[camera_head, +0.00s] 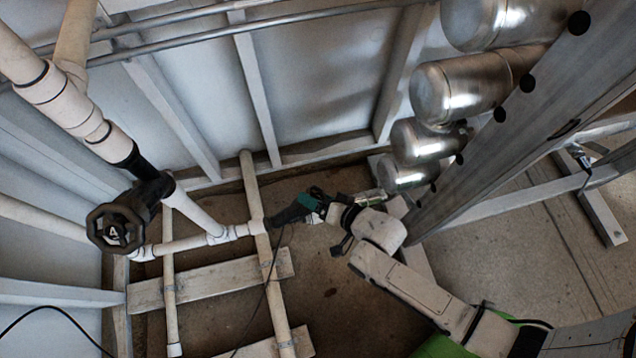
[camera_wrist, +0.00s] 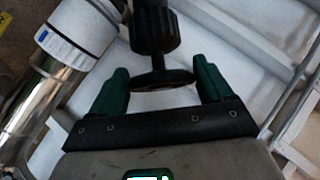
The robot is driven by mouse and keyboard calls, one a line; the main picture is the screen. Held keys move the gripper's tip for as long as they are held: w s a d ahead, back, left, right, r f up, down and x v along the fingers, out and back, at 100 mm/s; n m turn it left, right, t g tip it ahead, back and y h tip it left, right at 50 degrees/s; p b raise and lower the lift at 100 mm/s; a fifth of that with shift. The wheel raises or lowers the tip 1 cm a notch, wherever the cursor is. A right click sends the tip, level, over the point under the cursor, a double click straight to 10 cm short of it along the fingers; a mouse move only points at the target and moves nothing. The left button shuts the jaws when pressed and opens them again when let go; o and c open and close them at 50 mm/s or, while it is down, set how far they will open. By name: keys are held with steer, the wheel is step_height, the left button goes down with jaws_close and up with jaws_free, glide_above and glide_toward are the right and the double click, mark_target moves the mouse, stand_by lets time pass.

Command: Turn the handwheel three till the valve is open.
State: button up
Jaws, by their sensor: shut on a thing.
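My gripper (camera_head: 312,203) reaches from the right to a small black valve (camera_head: 286,214) on the white pipe low on the frame. In the wrist view my gripper (camera_wrist: 163,82) has its two green fingers on either side of a black handwheel (camera_wrist: 163,77), shut across its rim. The wheel shows nearly edge-on, with the ribbed black valve body (camera_wrist: 153,30) beyond it. No number is visible on this wheel, so I cannot tell from the frames that it is number three. How far the valve is open does not show.
A larger black handwheel (camera_head: 115,228) with a pale marking is at the left on a thick white pipe (camera_head: 65,100). Metal cylinders (camera_head: 440,92) and a grey beam (camera_head: 500,130) stand at right. In the wrist view a shiny pipe (camera_wrist: 35,100) lies close left.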

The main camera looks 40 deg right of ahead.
steer(key=n+y+b, duration=0.2)
steer(key=n+b, duration=0.1)
steer(key=f+n+t+y+b, duration=0.1)
steer(key=n+y+b, duration=0.1)
steer(key=b, duration=0.2)
steer(key=shift+s+d+f+n, duration=0.1)
steer(key=shift+n, duration=0.3)
steer(key=shift+d+n+y+b, duration=0.1)
steer(key=shift+n+y+b, duration=0.8)
steer(key=shift+n+b, duration=0.3)
steer(key=shift+n+y+b, duration=0.6)
steer(key=shift+n+b, duration=0.05)
steer(key=shift+n, duration=0.05)
steer(key=shift+d+r+n, duration=0.1)
steer(key=shift+r+n, duration=0.1)
steer(key=shift+n, duration=0.1)
steer(key=o, duration=0.7)
steer(key=shift+r, duration=0.1)
